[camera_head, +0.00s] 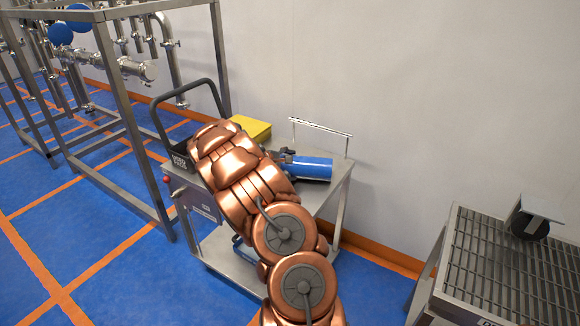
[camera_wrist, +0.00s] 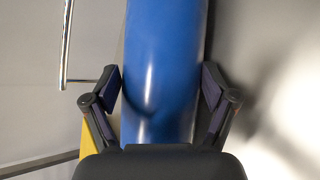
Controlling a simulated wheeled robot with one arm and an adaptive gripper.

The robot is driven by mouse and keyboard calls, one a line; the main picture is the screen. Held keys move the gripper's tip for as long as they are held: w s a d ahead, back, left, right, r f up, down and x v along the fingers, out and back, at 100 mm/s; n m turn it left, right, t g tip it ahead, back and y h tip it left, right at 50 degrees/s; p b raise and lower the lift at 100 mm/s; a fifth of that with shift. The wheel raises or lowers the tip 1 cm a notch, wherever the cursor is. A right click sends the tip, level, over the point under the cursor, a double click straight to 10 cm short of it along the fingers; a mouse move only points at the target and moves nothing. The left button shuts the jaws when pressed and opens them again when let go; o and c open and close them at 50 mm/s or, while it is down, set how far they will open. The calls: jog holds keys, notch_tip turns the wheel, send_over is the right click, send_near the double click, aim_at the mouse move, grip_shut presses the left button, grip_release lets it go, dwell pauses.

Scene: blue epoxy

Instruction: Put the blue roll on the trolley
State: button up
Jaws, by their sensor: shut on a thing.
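The blue roll (camera_head: 308,167) is a smooth blue cylinder lying lengthwise at the right part of the trolley's top in the head view. It also fills the middle of the wrist view (camera_wrist: 163,65), between the two fingers. My gripper (camera_head: 284,159) is shut on the roll's near end; in the wrist view the fingers (camera_wrist: 162,95) flank it on both sides. The trolley (camera_head: 318,200) is a grey metal cart with a flat top. The roll is over the top; whether it touches the surface cannot be told. My copper-coloured arm hides much of the trolley.
A yellow box (camera_head: 250,127) and a black crate with a handle (camera_head: 182,160) stand on the trolley. A metal rail (camera_head: 322,128) rises at its back edge by the wall. A pipe frame (camera_head: 130,110) stands left, and a grated metal table (camera_head: 490,265) stands right.

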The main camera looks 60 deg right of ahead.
jog(key=o, duration=1.6)
jog(key=shift+b+v, duration=0.3)
jog(key=shift+v, duration=5.75)
